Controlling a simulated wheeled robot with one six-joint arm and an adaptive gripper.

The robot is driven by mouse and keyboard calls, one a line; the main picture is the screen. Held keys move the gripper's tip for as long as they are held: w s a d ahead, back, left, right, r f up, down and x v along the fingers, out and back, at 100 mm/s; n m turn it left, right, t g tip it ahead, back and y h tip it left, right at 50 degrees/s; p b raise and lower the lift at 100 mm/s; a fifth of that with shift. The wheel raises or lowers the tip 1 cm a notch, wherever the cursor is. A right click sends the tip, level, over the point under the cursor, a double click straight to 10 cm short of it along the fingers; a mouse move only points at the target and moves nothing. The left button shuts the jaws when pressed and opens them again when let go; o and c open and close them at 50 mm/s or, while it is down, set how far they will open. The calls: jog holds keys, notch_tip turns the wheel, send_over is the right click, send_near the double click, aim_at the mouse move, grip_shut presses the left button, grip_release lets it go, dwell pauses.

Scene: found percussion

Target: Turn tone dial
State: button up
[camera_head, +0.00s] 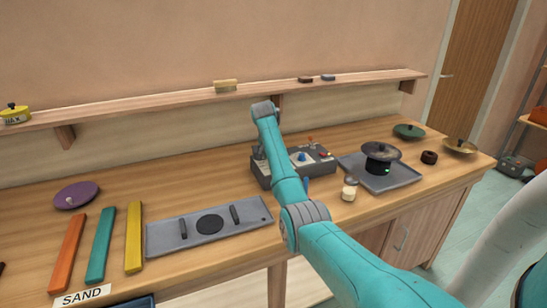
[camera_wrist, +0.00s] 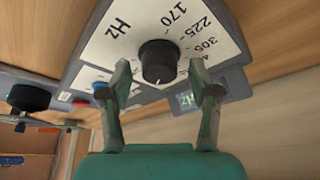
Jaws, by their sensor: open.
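The tone dial is a black knob (camera_wrist: 158,58) on a white scale plate (camera_wrist: 110,40) marked Hz, 170, 225 and further numbers, seen in the wrist view. My gripper (camera_wrist: 160,80) is open, with one finger on each side of the knob and visible gaps between them. I cannot tell whether the fingertips reach knob height. In the head view the grey device (camera_head: 318,165) stands on the bench, partly behind my arm. My gripper is hidden there, and the dial cannot be made out.
A small lit Hz display (camera_wrist: 186,99) sits beside the scale. A blue button (camera_wrist: 100,86) and a red button (camera_wrist: 82,99) are close to the left finger. In the head view, a grey tray (camera_head: 405,176) with a black disc-topped object (camera_head: 380,155) stands right of the device.

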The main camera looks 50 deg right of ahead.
jog(key=v, duration=1.2)
dwell(0.6)
